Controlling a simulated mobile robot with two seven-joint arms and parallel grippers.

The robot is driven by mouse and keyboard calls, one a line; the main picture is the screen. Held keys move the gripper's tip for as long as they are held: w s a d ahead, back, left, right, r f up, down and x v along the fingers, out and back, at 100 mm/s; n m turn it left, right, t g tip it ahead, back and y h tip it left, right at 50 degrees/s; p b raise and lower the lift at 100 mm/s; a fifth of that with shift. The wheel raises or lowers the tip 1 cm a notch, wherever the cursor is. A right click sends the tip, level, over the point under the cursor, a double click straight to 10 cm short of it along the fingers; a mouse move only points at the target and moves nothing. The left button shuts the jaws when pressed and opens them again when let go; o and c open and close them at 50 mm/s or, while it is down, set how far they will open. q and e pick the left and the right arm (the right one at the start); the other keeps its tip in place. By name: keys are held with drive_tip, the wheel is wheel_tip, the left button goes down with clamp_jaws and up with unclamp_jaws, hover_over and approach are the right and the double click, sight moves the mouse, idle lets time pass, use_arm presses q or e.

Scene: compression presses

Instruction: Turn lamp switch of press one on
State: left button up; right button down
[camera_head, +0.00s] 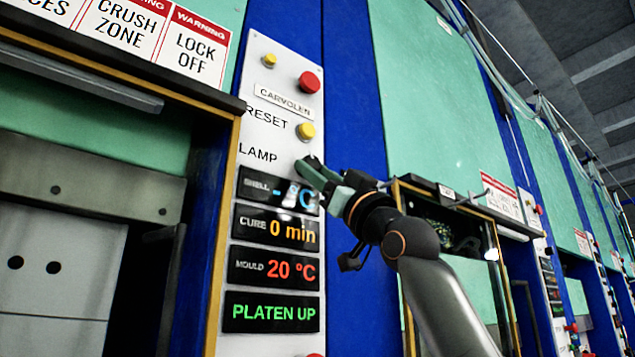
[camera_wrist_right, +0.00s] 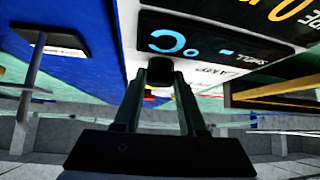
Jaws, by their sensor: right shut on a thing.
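The control panel (camera_head: 285,80) of the near press carries a LAMP label (camera_head: 258,153), just below the RESET label and its yellow button (camera_head: 305,131). My right gripper (camera_head: 313,170) reaches in from the right, with its fingertips at the panel right of the LAMP label. In the right wrist view its two fingers are closed around a small black knob (camera_wrist_right: 160,70), which sits beside the LAMP label and appears to be the lamp switch. My left gripper is not in view.
Below the fingers are displays: shell (camera_head: 275,190), cure (camera_head: 275,230), mould (camera_head: 272,268) and "PLATEN UP" (camera_head: 268,312). A red button (camera_head: 309,82) and a small yellow one (camera_head: 269,61) sit higher. More presses recede to the right.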

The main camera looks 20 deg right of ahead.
use_arm(q)
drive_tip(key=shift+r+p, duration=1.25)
drive_tip(key=shift+p, duration=0.5)
use_arm(e)
drive_tip(key=shift+s+a+r+m+h, duration=0.1)
drive_tip(key=shift+a+m+h, duration=0.15)
drive_tip(key=shift+m+h, duration=3.15)
drive_tip(key=shift+s+a+r+m+h, duration=0.1)
drive_tip(key=shift+a+m+h, duration=0.15)
drive_tip(key=shift+m+h, duration=3.15)
drive_tip(key=shift+s+a+r+m+h, duration=0.1)
drive_tip(key=shift+a+m+h, duration=0.15)
drive_tip(key=shift+m+h, duration=3.15)
drive_tip(key=shift+m+g+y, duration=0.4)
drive_tip(key=shift+m+y, duration=0.2)
drive_tip(key=shift+m, duration=0.3)
drive_tip(key=shift+c, duration=2.3)
unclamp_jaws()
use_arm(q)
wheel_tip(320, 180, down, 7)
drive_tip(key=b, duration=0.6)
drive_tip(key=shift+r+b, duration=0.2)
drive_tip(key=shift+b, duration=0.15)
use_arm(e)
drive_tip(key=v, duration=1.2)
drive_tip(key=shift+s+f, duration=0.2)
drive_tip(key=shift+f, duration=0.05)
